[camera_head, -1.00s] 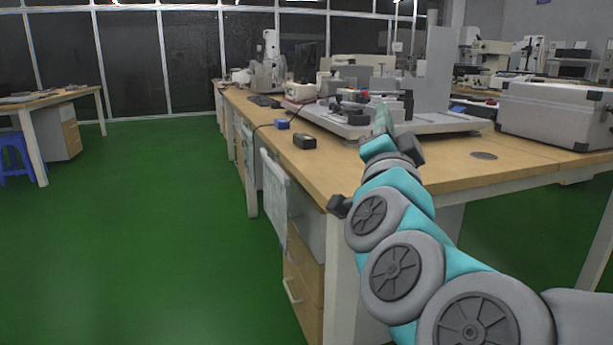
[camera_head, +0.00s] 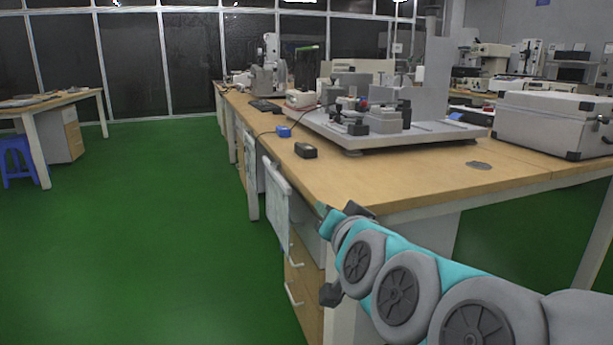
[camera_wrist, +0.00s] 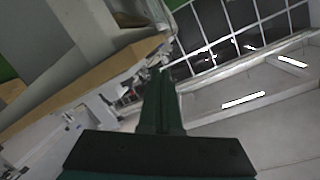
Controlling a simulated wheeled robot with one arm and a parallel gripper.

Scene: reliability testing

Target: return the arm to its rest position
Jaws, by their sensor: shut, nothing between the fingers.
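My arm reaches in from the lower right of the head view, in front of the workbench's near corner. My gripper (camera_head: 322,210) is at its far end, small and partly hidden by the wrist, just left of the bench corner and below the top's edge. In the wrist view my gripper (camera_wrist: 162,75) shows as dark fingers lying together with nothing between them. That view is tilted, with the bench on the left and the ceiling lights and window wall on the right.
The wooden workbench (camera_head: 375,187) carries a grey test machine (camera_head: 440,130), a black box (camera_head: 306,150), a blue item (camera_head: 283,131) and a grey case (camera_head: 550,122). A whitish panel (camera_head: 276,200) hangs at the bench's left side. The green floor (camera_head: 140,220) at left is open.

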